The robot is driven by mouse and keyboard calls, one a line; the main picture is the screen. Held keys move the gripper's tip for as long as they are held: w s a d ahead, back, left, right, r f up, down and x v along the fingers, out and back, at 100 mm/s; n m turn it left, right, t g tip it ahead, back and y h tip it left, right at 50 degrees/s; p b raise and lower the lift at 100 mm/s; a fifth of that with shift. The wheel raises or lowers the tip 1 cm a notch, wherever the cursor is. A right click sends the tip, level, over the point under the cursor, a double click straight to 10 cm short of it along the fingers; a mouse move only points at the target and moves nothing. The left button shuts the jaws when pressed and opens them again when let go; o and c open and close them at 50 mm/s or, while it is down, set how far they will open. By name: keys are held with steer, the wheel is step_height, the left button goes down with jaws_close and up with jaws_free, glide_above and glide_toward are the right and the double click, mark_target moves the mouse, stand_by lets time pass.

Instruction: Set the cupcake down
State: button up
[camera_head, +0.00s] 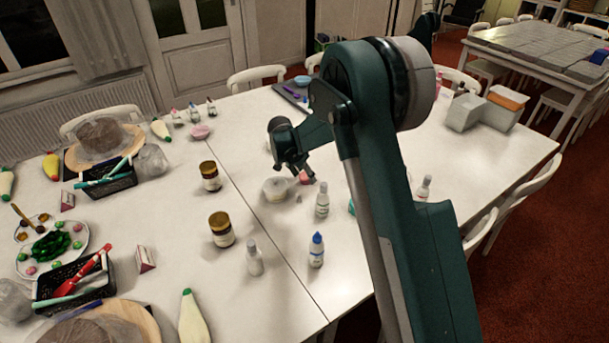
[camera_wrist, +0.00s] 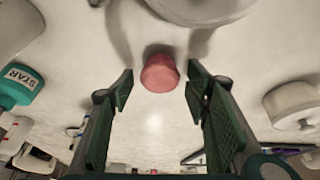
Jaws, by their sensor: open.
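A small pink-red cupcake (camera_wrist: 160,73) appears on the white table in the wrist view, just beyond and between my fingertips. In the head view a bit of the pink cupcake (camera_head: 305,178) shows beneath my gripper (camera_head: 303,172). My gripper, also in the wrist view (camera_wrist: 158,92), is open, with a gap on both sides of the cupcake. It points down at the table (camera_head: 250,185). The cupcake looks upright; its far side is hidden.
A pale bowl (camera_head: 277,189) stands close to the left of the cupcake, and a white bottle (camera_head: 322,200) stands to the front right. A blue-tipped bottle (camera_head: 316,250) stands nearer.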

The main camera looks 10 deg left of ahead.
steer(key=p+v, duration=0.2)
steer(key=v, duration=1)
stand_by(0.5)
steer(key=s+d+r+n+y, duration=0.1)
steer(key=s+d+r, duration=0.4)
steer(key=d+r, duration=0.3)
steer(key=s+d+r+n+t, duration=0.1)
steer(key=s+d+r, duration=0.5)
steer(key=d, duration=0.4)
steer(key=s+d+r+n+y, duration=0.1)
steer(key=s+d+r, duration=0.4)
steer(key=d+r, duration=0.4)
steer(key=s+d+f+n+t, duration=0.1)
steer(key=s+d, duration=0.4)
steer(key=s, duration=0.4)
steer(key=s+d+f+n, duration=0.1)
steer(key=s+d, duration=0.5)
steer(key=s, duration=0.4)
steer(key=s+d+f+n+t, duration=0.1)
steer(key=s+d, duration=0.5)
steer(key=s, duration=0.4)
steer(key=shift+d+n+t, duration=0.2)
steer(key=shift+n+t, duration=0.1)
steer(key=shift+n, duration=0.1)
